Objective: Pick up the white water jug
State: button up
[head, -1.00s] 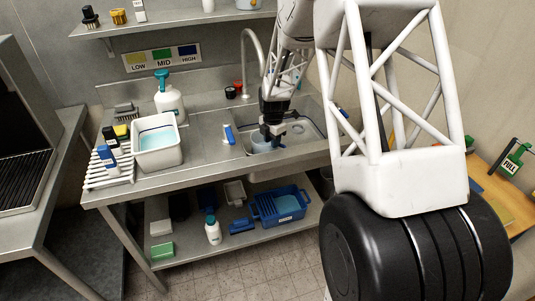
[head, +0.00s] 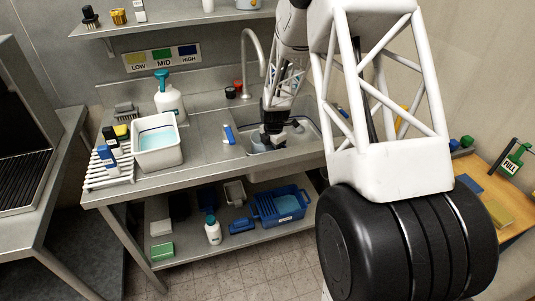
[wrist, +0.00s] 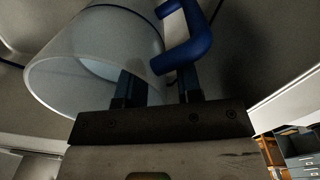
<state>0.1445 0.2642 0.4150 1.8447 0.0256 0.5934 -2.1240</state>
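The white water jug (wrist: 95,60) is translucent with a blue rim band and a blue handle (wrist: 188,42). In the head view the jug (head: 258,143) is in the sink basin, partly hidden by my gripper (head: 273,137). In the wrist view my gripper (wrist: 159,88) has its two dark fingers apart, with a gap between them. The handle is just beyond the fingertips, near the right finger, and the left finger overlaps the jug's wall in the picture. I cannot tell whether either finger touches the jug.
The sink (head: 308,140) has raised walls around the jug, and a tall faucet (head: 245,60) stands behind it. A blue-and-white item (head: 228,134) lies on the counter left of the sink. A white tub (head: 157,158) and a pump bottle (head: 168,100) stand farther left.

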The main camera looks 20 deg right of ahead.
grip_shut()
dwell(1.3)
